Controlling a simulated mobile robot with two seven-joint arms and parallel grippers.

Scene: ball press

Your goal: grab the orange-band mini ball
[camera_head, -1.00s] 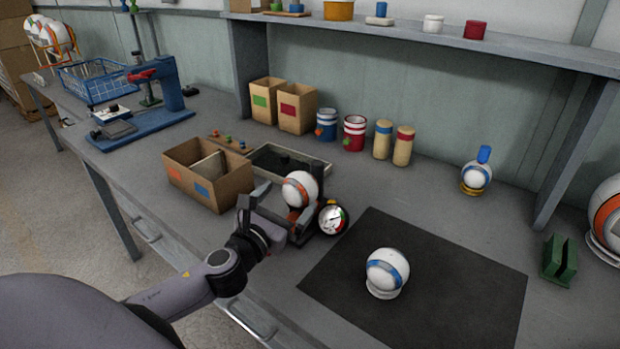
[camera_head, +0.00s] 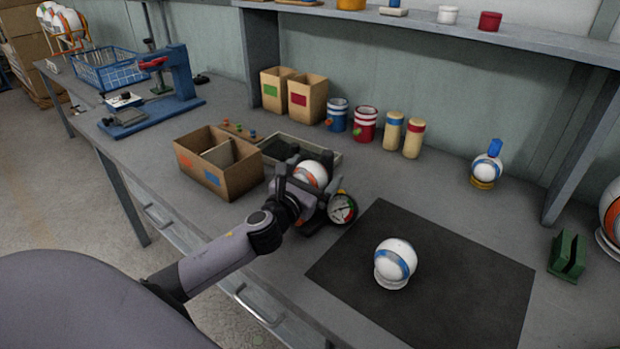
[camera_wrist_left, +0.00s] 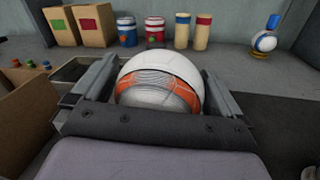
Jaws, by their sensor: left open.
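The orange-band mini ball (camera_head: 311,174) is white with an orange band and sits near the middle of the bench, left of the dark mat. My left gripper (camera_head: 308,180) is open, with its fingers on either side of this ball. In the left wrist view the ball (camera_wrist_left: 160,80) lies between the two spread fingers, with dark gaps at its sides; I cannot tell whether either finger touches it. The ball's lower part and its support are mostly hidden by the gripper. My right gripper is not in view.
A round gauge (camera_head: 342,208) stands close to the right of the gripper. A blue-band ball (camera_head: 395,262) sits on the black mat (camera_head: 455,290). A cardboard box (camera_head: 222,178) and a shallow tray (camera_head: 325,150) are close by on the left and behind. Cans and cylinders stand farther back.

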